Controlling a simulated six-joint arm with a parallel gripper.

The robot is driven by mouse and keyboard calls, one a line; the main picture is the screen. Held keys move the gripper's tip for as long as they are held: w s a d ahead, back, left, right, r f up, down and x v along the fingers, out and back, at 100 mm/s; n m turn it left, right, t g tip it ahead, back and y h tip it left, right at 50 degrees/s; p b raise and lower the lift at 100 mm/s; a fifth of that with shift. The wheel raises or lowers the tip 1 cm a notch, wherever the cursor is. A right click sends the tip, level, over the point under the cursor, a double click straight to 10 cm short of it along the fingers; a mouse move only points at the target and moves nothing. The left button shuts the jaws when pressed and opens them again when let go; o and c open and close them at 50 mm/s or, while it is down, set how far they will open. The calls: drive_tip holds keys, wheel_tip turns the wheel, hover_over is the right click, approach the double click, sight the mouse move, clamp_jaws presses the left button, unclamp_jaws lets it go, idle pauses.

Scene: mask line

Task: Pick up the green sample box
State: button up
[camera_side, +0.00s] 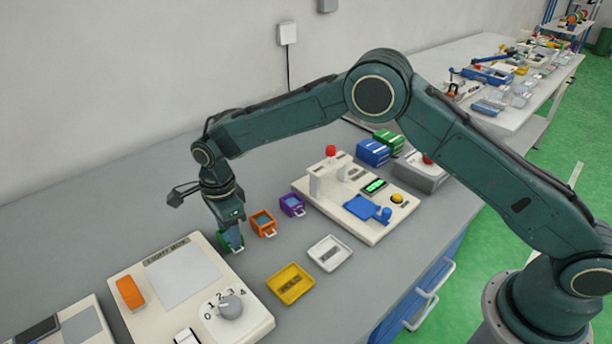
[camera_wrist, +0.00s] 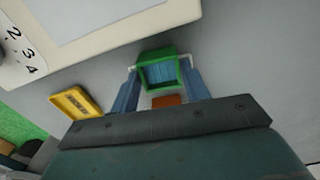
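The green sample box (camera_side: 224,241) stands on the grey bench beside the light box, with my gripper (camera_side: 231,238) lowered over it and hiding part of it. In the wrist view the green box (camera_wrist: 158,56) is a green frame with a blue inside. It lies between the tips of my two blue fingers (camera_wrist: 160,72), one on each side. The fingers look spread, with narrow gaps beside the box; firm contact does not show.
An orange box (camera_side: 263,223) and a purple box (camera_side: 292,205) stand to the right. The light box (camera_side: 135,290) is close on the left. A yellow tray (camera_side: 290,284) and a white tray (camera_side: 329,253) lie in front. A device panel (camera_side: 372,234) stands further right.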

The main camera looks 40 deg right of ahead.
drive_tip(key=c, duration=0.5)
drive_tip(key=shift+r, duration=0.2)
wheel_tip(320, 180, up, 20)
drive_tip(key=shift+f, duration=0.15)
idle(0.3)
idle(0.4)
